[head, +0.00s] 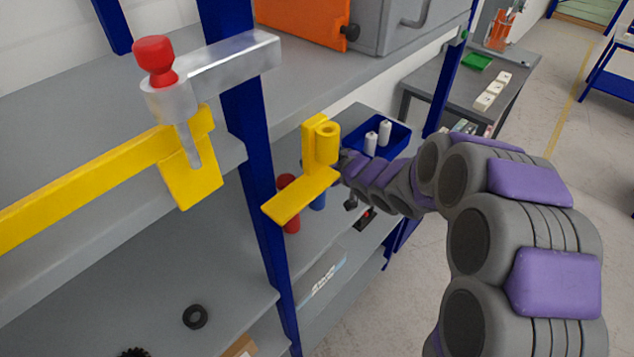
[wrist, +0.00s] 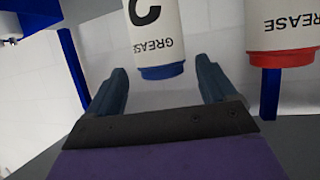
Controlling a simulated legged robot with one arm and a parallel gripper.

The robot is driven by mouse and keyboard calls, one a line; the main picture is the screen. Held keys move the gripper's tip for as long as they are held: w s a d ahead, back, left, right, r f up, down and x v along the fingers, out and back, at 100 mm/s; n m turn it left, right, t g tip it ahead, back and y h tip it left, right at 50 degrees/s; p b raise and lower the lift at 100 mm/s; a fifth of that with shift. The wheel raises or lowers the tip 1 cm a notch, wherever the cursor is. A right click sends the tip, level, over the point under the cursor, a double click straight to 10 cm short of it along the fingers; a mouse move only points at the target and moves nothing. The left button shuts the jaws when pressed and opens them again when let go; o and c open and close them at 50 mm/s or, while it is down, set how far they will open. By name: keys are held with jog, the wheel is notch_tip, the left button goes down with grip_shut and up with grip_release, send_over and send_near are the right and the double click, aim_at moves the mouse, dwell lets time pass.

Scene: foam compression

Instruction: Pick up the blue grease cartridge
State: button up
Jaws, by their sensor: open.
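In the wrist view a white grease cartridge with a blue end (wrist: 160,72) hangs into the picture from the top, its upper part cut off. My gripper (wrist: 161,68) is open, with one finger on each side of the cartridge's blue end. Gaps show on both sides; I cannot tell how deep it sits between the fingertips. A second white cartridge with a red end (wrist: 282,57) is to the right, outside the fingers. In the head view my gripper is hidden by the yellow bracket and my arm, and I cannot match the cartridges there with certainty.
In the head view a yellow bracket (head: 302,195) stands beside a blue rack post (head: 258,170). A blue bin (head: 398,136) holds white cylinders (head: 370,143). A red-knobbed clamp (head: 155,60) is at upper left. Floor is clear at right.

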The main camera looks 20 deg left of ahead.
aim_at(313, 156)
jog(key=x, duration=0.4)
jog(key=shift+a+f, duration=0.2)
jog(key=shift+a, duration=0.05)
jog(key=shift+s+d, duration=0.1)
jog(key=shift+d, duration=0.15)
jog(key=c, duration=0.5)
grip_shut()
jog(key=shift+a, duration=0.1)
